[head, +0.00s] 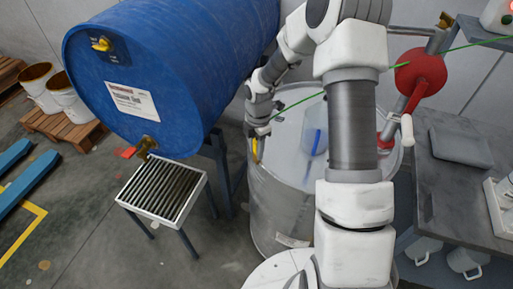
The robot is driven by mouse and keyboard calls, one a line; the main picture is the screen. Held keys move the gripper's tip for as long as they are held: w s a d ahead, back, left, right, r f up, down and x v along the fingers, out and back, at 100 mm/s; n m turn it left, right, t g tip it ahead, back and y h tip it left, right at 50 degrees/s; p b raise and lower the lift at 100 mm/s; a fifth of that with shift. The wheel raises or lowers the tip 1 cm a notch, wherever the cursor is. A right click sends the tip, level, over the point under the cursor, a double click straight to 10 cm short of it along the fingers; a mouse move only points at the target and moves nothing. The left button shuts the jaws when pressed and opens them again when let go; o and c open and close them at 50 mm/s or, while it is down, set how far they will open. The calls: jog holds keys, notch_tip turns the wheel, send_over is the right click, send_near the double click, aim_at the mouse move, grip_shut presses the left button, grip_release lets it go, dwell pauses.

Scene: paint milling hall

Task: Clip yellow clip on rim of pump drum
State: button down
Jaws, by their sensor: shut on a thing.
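The pump drum (273,200) is the grey metal drum at centre right, with a red pump (420,72) at its far right side. My arm hides part of its lid. My gripper (258,131) is at the drum's left rim, pointing down, and is shut on the yellow clip (255,150). The clip shows below the fingers, at or just beside the rim. I cannot tell whether it grips the rim. A thin green wire (300,101) runs from near my gripper behind my arm to the upper right.
A large blue drum (165,75) lies on a stand close to the left of my gripper, above a slatted grate (163,192). A blue translucent item (315,138) is on the lid. A grey bench (455,195) stands at right. Floor at lower left is mostly clear.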

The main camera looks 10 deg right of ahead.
aim_at(256, 139)
jog(key=shift+f, duration=0.4)
jog(key=shift+r, duration=0.15)
jog(key=shift+r+p, duration=1.45)
jog(key=shift+r, duration=0.55)
jog(key=shift+f, duration=0.15)
jog(key=shift+f+b, duration=0.4)
jog(key=shift+f, duration=0.05)
jog(key=shift+f+b, duration=1.05)
jog(key=shift+f, duration=0.55)
jog(key=c, duration=0.5)
grip_release()
